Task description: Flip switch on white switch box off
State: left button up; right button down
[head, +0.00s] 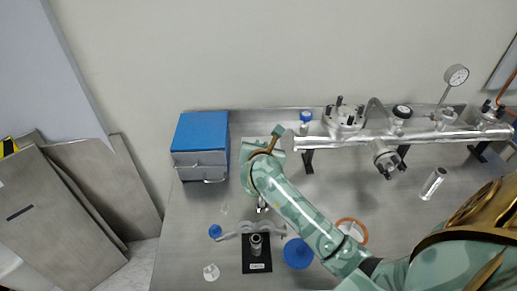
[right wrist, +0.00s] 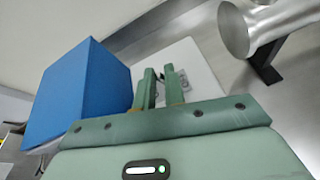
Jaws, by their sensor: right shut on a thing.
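The white switch box (right wrist: 203,70) shows in the right wrist view as a pale plate just beyond my right gripper's fingers. A small dark part, seemingly its switch, lies between the fingertips and is mostly hidden by them. In the head view my right gripper and hand largely cover this spot. My right gripper (right wrist: 160,76) has its two green fingers close together, shut on what looks like the switch. In the head view the right gripper (head: 277,131) is near the back of the table, between the blue box and the metal pipe. My left gripper is not in view.
A blue-topped box (head: 202,131) stands left of the right hand; it is close in the wrist view (right wrist: 82,90). A silver pipe assembly (head: 430,133) runs along the back right. A blue disc (head: 298,253), an orange ring (head: 352,230) and a black-based stand (head: 256,262) lie in front.

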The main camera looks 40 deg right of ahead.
jog(key=m+b, duration=0.1)
jog(key=m+t+y+b, duration=0.1)
jog(key=d+m+y+b, duration=0.1)
jog(key=shift+s+d+f+t+b, duration=0.1)
jog(key=shift+s+f+t+b, duration=0.2)
jog(key=shift+s+t+b, duration=0.1)
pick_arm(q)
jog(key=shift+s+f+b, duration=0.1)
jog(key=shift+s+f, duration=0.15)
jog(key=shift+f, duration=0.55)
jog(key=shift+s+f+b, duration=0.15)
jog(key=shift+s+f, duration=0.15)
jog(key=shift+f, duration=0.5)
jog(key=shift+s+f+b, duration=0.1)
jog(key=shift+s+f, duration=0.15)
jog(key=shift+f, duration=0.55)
pick_arm(e)
jog(key=shift+s+m+y, duration=0.1)
jog(key=shift+m+y, duration=0.3)
jog(key=shift+m, duration=0.2)
jog(key=shift+d+r, duration=0.1)
jog(key=c, duration=1.5)
grip_release()
